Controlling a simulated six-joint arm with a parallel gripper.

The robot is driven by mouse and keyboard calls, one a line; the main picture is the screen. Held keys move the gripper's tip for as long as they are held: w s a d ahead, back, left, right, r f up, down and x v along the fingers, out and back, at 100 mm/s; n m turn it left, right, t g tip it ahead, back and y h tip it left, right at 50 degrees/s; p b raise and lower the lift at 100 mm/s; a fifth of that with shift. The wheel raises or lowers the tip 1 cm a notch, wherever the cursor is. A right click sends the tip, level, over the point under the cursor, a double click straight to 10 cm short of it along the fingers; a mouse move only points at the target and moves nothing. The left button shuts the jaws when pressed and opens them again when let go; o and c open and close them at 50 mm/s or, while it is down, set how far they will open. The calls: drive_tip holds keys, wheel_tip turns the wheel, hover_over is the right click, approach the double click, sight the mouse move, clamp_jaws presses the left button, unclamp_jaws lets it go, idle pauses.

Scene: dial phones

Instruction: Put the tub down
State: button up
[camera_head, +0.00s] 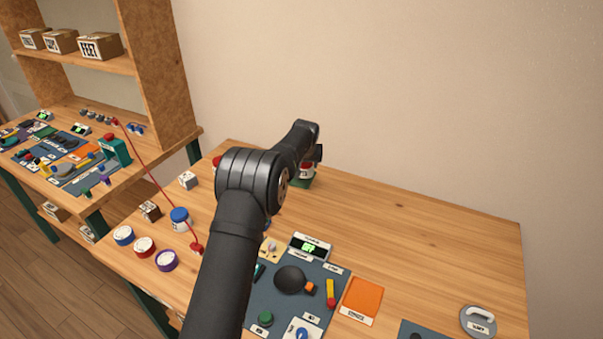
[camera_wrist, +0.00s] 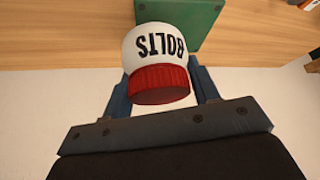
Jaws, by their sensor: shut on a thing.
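A white tub (camera_wrist: 150,45) labelled BOLTS, with a red lid, fills the middle of the wrist view, upside down in the picture. My gripper (camera_wrist: 162,88) is shut on it, one finger on each side. In the head view the tub (camera_head: 306,172) shows small beyond my arm, its red lid just under my gripper (camera_head: 308,163). A green pad (camera_head: 301,184) lies on the table right at the tub's base; it also shows in the wrist view (camera_wrist: 200,20). I cannot tell whether the tub touches the pad. My arm hides part of the table.
A blue-lidded tub (camera_head: 180,219) and several small round things stand left of my arm. A red cord (camera_head: 165,190) runs across to another bench (camera_head: 75,190). A dial panel (camera_head: 262,300) and an orange pad (camera_head: 363,297) lie in front. The table's back right is bare.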

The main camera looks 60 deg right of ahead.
drive_tip(key=shift+w+d+f, duration=0.2)
drive_tip(key=shift+w+f, duration=0.25)
drive_tip(key=shift+w, duration=0.25)
drive_tip(key=shift+f, duration=2)
drive_tip(key=shift+f, duration=0.1)
drive_tip(key=o, duration=1)
drive_tip(key=shift+o, duration=0.2)
drive_tip(key=shift+a+r, duration=0.1)
drive_tip(key=shift+r, duration=0.25)
drive_tip(key=v, duration=1.1)
drive_tip(key=shift+r, duration=0.2)
drive_tip(key=shift+a, duration=0.1)
